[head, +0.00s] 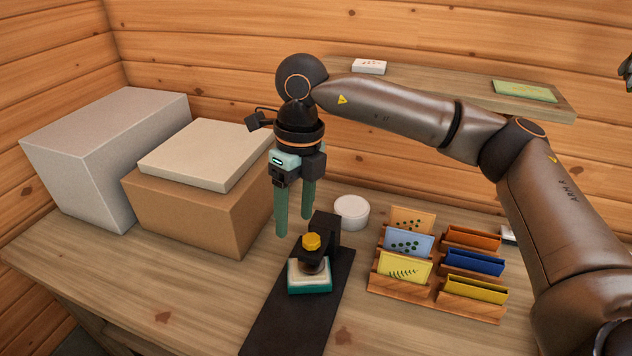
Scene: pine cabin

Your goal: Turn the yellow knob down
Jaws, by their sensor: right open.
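The yellow knob (312,241) sits on top of a small black press (326,230). Under the press head is a teal and white block (310,277), and the press stands on a dark base board (280,322) on the table. My right gripper (295,226) is open and empty, fingers pointing down, above the table and close to the press on its upper left. The fingers are apart from the knob in the picture; their exact depth relative to it is hard to tell.
A white round tub (351,211) is behind the press. Wooden racks with seed packets (404,267) and coloured holders (472,262) stand to the right. A grey box (90,160) and a brown box (195,212) with a pale lid are left. A wall shelf (450,82) is behind.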

